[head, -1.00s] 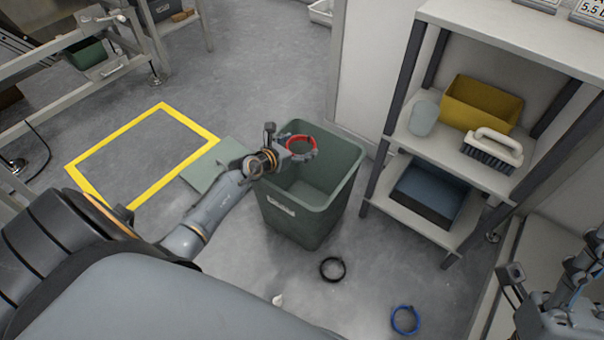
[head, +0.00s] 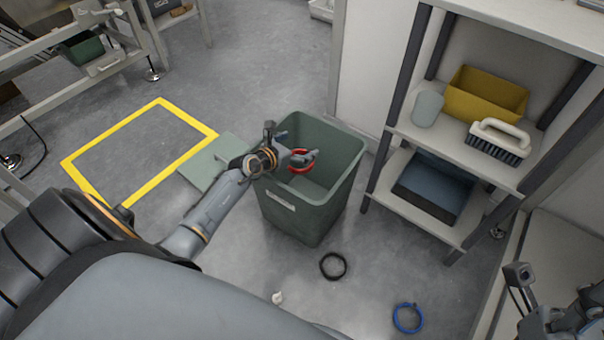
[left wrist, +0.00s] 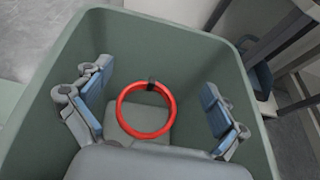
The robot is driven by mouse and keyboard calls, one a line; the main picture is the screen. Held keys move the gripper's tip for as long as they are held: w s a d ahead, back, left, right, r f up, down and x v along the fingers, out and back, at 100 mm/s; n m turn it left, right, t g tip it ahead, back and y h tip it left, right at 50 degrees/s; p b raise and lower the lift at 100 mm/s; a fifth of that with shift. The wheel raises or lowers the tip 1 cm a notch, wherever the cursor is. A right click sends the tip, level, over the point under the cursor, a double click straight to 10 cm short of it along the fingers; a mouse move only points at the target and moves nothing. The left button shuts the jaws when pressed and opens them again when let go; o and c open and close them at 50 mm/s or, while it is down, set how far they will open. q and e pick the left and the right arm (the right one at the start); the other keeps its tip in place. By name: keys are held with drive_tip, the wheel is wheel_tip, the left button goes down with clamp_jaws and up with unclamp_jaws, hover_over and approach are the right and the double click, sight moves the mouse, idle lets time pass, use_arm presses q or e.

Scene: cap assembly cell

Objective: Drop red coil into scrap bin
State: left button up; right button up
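The red coil (head: 299,170) is at the mouth of the green scrap bin (head: 325,212), below my left gripper (head: 309,157). In the left wrist view the coil (left wrist: 146,135) hangs free between the two spread fingers, touching neither, with the bin walls (left wrist: 45,125) around it. I cannot tell whether it rests on the bin floor. My left gripper is open over the bin. My right arm shows at the lower right edge of the head view, near its gripper (head: 530,318), whose fingers are not clear.
A black coil (head: 333,265) and a blue coil (head: 407,318) lie on the floor in front of the bin. A small white scrap (head: 278,297) lies nearby. A shelf rack (head: 455,165) stands right of the bin. A yellow floor outline (head: 85,147) is at left.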

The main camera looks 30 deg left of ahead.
idle(0.3)
use_arm(q)
drive_tip(key=v, duration=1.2)
